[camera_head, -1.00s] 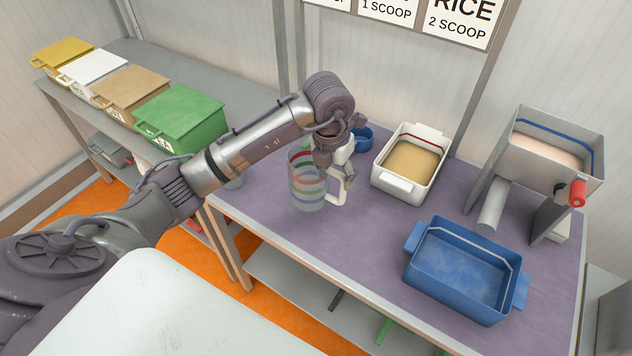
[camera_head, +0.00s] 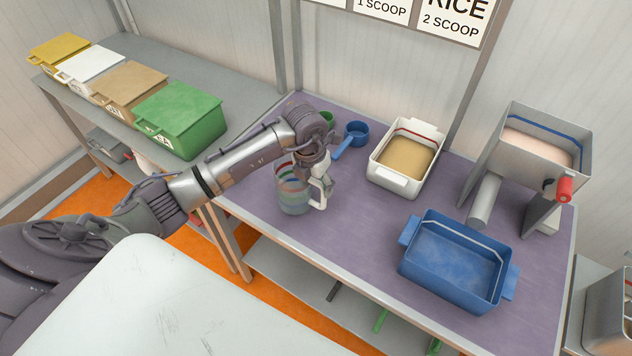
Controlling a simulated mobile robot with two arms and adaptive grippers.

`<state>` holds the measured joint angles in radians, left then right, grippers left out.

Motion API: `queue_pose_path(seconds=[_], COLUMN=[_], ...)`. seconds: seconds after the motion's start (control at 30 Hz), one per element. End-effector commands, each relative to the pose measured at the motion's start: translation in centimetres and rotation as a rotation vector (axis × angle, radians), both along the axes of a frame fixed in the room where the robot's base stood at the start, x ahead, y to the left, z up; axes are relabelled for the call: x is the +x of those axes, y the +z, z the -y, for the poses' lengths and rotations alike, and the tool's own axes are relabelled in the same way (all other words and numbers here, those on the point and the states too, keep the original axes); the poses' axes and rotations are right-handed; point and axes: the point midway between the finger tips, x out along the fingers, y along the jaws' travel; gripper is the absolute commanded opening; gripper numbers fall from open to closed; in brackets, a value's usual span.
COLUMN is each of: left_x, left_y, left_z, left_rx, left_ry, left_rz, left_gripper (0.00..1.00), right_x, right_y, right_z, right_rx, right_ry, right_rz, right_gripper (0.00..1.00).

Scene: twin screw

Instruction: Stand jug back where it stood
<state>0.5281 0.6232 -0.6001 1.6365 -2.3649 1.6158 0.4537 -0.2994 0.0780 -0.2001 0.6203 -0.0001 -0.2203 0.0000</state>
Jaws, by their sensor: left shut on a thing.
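The clear jug (camera_head: 292,196) with coloured bands and a white handle is at the left part of the purple table (camera_head: 345,235). It looks upright. My left gripper (camera_head: 318,183) is shut on the jug's handle, on its right side. My wrist hides part of the jug's rim. Whether the jug's base touches the table is hard to tell from this angle. My right gripper is not in view.
A blue scoop (camera_head: 354,134) and a green scoop (camera_head: 326,118) lie behind the jug. A white tub (camera_head: 388,180) of grain, a blue bin (camera_head: 450,285) and a grey hopper machine (camera_head: 545,165) stand to the right. Lidded boxes, one green (camera_head: 180,115), stand on the left shelf.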

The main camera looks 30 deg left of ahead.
Motion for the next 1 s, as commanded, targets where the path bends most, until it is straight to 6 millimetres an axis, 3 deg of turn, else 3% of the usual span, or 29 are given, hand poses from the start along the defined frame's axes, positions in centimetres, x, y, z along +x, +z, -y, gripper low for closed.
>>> queue_pose_path(seconds=[0.03, 0.17, 0.6, 1.0], left_x=[0.0, 0.0, 0.0, -0.9], left_y=[-0.1, -0.1, 0.7, 8.5], left_z=[0.0, 0.0, 0.0, -0.5], left_rx=[0.0, 0.0, 0.0, 0.001], left_ry=[0.0, 0.0, 0.0, -0.001], left_rz=[0.0, 0.0, 0.003, 0.007], left_gripper=[0.63, 0.84, 0.84, 0.84], right_x=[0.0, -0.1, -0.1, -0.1], right_y=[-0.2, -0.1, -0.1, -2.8], right_z=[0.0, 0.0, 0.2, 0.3], right_rx=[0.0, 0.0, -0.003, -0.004], right_ry=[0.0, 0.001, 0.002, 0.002], right_rz=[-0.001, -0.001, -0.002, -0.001], right_gripper=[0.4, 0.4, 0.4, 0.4])
